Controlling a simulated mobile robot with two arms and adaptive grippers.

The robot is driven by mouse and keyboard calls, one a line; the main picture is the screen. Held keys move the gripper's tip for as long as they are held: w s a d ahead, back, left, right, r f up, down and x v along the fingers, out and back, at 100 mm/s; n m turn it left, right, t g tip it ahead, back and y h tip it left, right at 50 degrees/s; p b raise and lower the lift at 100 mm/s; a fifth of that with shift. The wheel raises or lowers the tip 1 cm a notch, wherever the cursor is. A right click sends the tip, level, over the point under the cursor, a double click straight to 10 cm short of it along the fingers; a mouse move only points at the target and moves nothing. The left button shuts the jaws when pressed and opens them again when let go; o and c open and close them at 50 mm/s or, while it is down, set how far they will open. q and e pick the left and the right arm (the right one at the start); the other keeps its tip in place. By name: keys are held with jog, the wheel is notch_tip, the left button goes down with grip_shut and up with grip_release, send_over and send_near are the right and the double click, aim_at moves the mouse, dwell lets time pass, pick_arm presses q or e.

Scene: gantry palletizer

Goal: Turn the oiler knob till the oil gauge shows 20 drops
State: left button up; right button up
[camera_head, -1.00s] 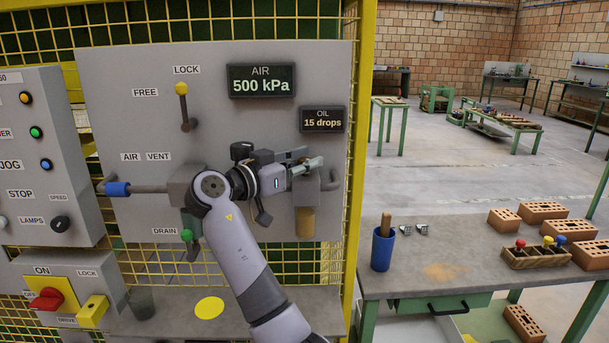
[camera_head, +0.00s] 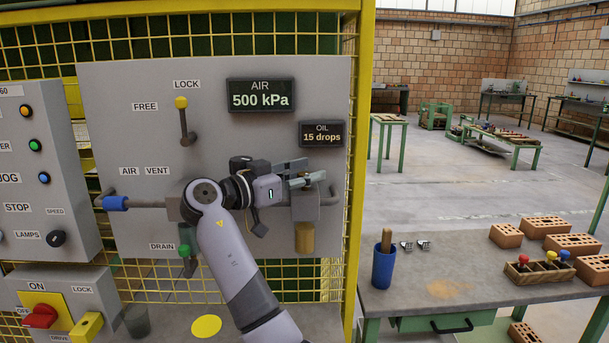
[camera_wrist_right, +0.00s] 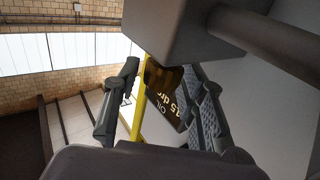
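The oil gauge (camera_head: 321,134) on the grey panel reads 15 drops. The oiler (camera_head: 304,238) is below it, with an amber bowl under a grey body. My right gripper (camera_head: 304,177) is at the top of the oiler and covers the knob in the head view. In the right wrist view, its two fingers stand apart on either side of a dark amber piece (camera_wrist_right: 158,76), seemingly the knob, beside the grey oiler body (camera_wrist_right: 205,35). A gap shows between the left finger and this piece. My left gripper is not in view.
An air gauge (camera_head: 261,94) reads 500 kPa. A yellow-tipped lever (camera_head: 182,103), a blue-sleeved pipe (camera_head: 115,203) and a green drain knob (camera_head: 184,250) are left of the oiler. A yellow post (camera_head: 360,150) stands right of the panel, beyond it a bench (camera_head: 400,294).

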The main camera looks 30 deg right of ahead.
jog(key=shift+o, duration=0.6)
jog(key=shift+f, duration=0.1)
jog(key=shift+a, duration=0.2)
jog(key=s+a, duration=0.1)
jog(key=a, duration=1)
jog(key=shift+a, duration=0.4)
